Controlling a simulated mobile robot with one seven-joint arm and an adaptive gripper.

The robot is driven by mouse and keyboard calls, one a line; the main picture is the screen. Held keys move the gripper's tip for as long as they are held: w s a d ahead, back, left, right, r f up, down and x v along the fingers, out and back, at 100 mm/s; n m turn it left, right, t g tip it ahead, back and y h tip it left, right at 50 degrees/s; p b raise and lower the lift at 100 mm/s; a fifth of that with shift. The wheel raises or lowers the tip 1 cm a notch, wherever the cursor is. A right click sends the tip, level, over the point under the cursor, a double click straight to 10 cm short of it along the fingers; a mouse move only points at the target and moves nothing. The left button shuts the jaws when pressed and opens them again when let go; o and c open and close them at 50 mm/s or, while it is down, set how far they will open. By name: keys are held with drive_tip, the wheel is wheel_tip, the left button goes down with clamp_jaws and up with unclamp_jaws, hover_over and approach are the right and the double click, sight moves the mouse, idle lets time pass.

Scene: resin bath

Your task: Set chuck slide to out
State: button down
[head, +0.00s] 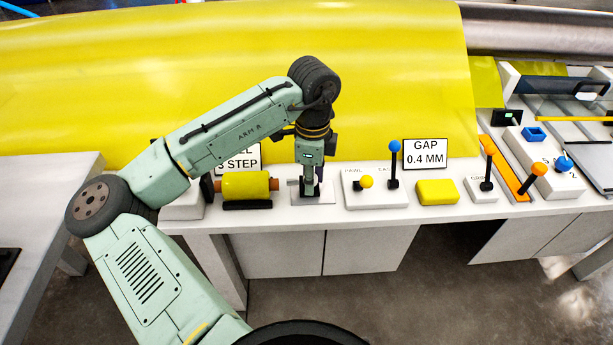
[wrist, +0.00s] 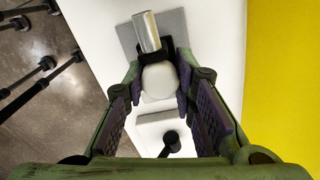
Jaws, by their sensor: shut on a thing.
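My gripper (head: 310,196) points straight down over a small grey plate (head: 321,220) on the white bench. In the wrist view, my gripper (wrist: 158,78) has its padded fingers on both sides of a pale rounded knob (wrist: 159,82) and is shut on it. The knob sits against a black mount, and a short metal cylinder (wrist: 147,32) extends beyond it over the plate. I take this fitting to be the chuck slide; no label for it is readable. In the head view my fingers hide most of it, so its position along its travel cannot be told.
A yellow roller (head: 245,185) on a black stand is close on the left. On the right are a yellow-knobbed lever (head: 365,182), a blue-knobbed lever (head: 394,148), a yellow block (head: 437,192) and orange-knobbed levers. A GAP sign (head: 425,153) stands behind. Yellow sheet (head: 400,80) covers the back.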

drive_tip(key=c, duration=1.3)
unclamp_jaws()
drive_tip(key=shift+d, duration=0.2)
wheel_tip(320, 180, up, 12)
